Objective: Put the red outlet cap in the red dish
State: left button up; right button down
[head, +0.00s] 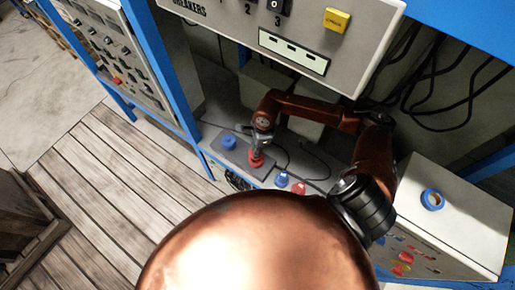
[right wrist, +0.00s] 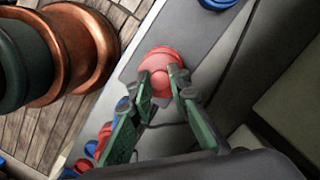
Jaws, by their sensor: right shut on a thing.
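The red dish (head: 255,164) is on a dark grey mat on the shelf. It also shows in the right wrist view (right wrist: 158,55). My right gripper (head: 260,147) points down at it. In the right wrist view its two fingers (right wrist: 165,88) are shut on the red outlet cap (right wrist: 179,77), a small rounded red piece over the dish. I cannot tell whether the cap touches the dish floor. The fingers hide the cap's sides. My left gripper is not in view.
A blue dish (head: 228,141) is on the mat's left part. A blue cap (head: 282,180) and another red cap (head: 298,188) stand to the right. A breaker panel (head: 290,35) hangs above. Blue tape (head: 432,199) lies on a white box (head: 462,215). Black cables lie behind.

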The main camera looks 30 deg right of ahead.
jog(key=shift+d+f+m, duration=0.2)
jog(key=shift+f+m, duration=0.2)
jog(key=shift+m, duration=0.1)
jog(key=shift+f, duration=0.15)
jog(key=shift+f+b, duration=0.45)
jog(key=shift+f, duration=0.2)
jog(key=shift+f+b, duration=0.35)
jog(key=shift+f, duration=0.25)
jog(key=shift+f+b, duration=0.45)
jog(key=shift+f, duration=0.45)
jog(key=c, duration=2)
grip_release()
jog(key=shift+c, duration=0.2)
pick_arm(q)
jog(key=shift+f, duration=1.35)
pick_arm(e)
jog(key=o, duration=0.3)
